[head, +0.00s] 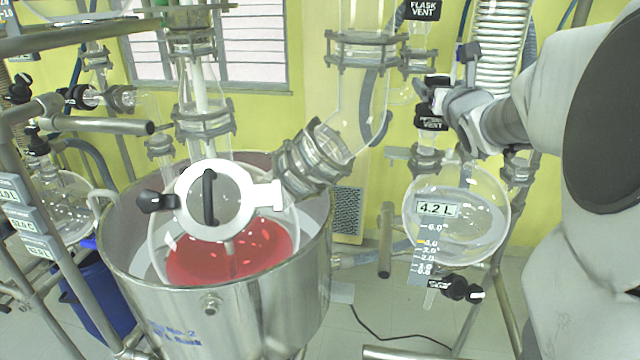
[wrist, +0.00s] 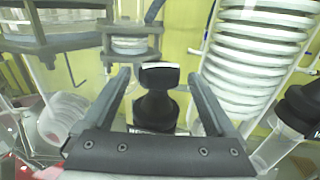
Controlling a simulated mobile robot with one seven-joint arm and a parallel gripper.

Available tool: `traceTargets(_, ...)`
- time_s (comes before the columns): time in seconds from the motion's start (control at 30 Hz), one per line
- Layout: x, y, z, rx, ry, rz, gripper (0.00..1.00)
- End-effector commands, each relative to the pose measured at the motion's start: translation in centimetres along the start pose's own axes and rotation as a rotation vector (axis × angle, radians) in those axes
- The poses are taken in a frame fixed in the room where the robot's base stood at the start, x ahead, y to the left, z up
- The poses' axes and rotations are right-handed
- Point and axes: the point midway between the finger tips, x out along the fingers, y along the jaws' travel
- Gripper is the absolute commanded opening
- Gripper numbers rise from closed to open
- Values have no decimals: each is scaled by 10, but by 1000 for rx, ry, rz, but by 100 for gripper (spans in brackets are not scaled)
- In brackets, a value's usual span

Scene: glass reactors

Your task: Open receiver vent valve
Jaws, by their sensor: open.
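A black valve knob (wrist: 157,95) stands upright in the wrist view, between the two spread fingers of my gripper (wrist: 160,90). Gaps show on both sides, so the fingers do not look closed on it. In the head view my gripper (head: 435,95) comes from the right to a black valve above the round receiver flask (head: 455,225). A black tag (head: 431,123) hangs just below the gripper. Its lettering is too small and partly covered to read fully. The valve's body is mostly hidden by my gripper.
A black tag reading "FLASK VENT" (head: 422,10) sits higher up. A coiled glass condenser (head: 497,45) rises close behind my gripper. A steel vessel (head: 215,310) holding a flask of red liquid (head: 230,255) stands left. Glass pipes and clamps crowd the space.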

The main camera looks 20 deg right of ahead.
Motion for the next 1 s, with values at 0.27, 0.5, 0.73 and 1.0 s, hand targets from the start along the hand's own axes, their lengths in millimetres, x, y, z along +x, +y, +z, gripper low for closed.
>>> traceTargets(0.27, -37, 0, -2, 2, -4, 2, 92)
traceTargets(0.5, -73, -1, -2, 2, -3, 1, 92)
traceTargets(0.73, -108, -1, -1, -1, -5, 1, 92)
traceTargets(1.0, -148, 0, 0, -1, -5, 3, 92)
